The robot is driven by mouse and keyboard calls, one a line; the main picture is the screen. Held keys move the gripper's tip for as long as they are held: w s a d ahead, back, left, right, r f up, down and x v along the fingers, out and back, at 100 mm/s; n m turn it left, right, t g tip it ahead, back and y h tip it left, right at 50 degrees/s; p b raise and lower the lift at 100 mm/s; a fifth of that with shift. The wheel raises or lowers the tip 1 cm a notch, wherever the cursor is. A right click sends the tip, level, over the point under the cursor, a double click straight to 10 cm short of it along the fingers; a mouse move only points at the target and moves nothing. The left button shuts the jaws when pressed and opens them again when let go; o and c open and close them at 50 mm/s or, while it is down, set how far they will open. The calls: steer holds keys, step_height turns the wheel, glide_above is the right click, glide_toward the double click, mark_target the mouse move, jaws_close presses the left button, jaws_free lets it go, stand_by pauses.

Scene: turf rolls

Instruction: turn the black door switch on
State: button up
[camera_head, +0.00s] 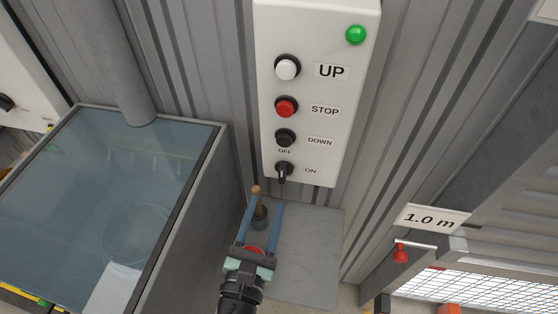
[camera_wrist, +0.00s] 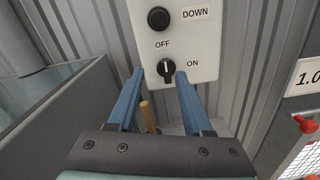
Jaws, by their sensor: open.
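The black door switch (camera_head: 284,169) is a rotary knob at the bottom of a white control box (camera_head: 318,90), with OFF printed at its upper left and ON at its right. In the wrist view the switch (camera_wrist: 166,68) has its pale mark pointing roughly up, not toward ON. My gripper (camera_head: 266,203) is open, its two blue fingers pointing up at the box from below. In the wrist view the fingertips (camera_wrist: 160,74) appear either side of the knob. I see no clear contact, and the remaining gap in depth is hard to tell.
Above the switch are black DOWN (camera_head: 285,138), red STOP (camera_head: 286,107) and white UP (camera_head: 287,67) buttons and a green lamp (camera_head: 355,35). A wooden-handled item (camera_head: 257,194) stands below the box. A glass-topped tank (camera_head: 100,200) is at left, a 1.0 m sign (camera_head: 432,219) at right.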

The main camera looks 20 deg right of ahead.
mark_target(282, 173)
steer(key=w+d+n, duration=0.1)
steer(key=w+d, duration=0.1)
steer(key=w, duration=0.1)
steer(key=w+d+f+n+p, duration=0.1)
steer(key=w+d, duration=0.1)
steer(key=w+d+f+n+p, duration=0.1)
steer(key=w+d, duration=0.2)
steer(key=shift+w+f, duration=0.1)
steer(key=shift+w, duration=0.2)
steer(key=shift+a, duration=0.1)
jaws_close()
stand_by(0.3)
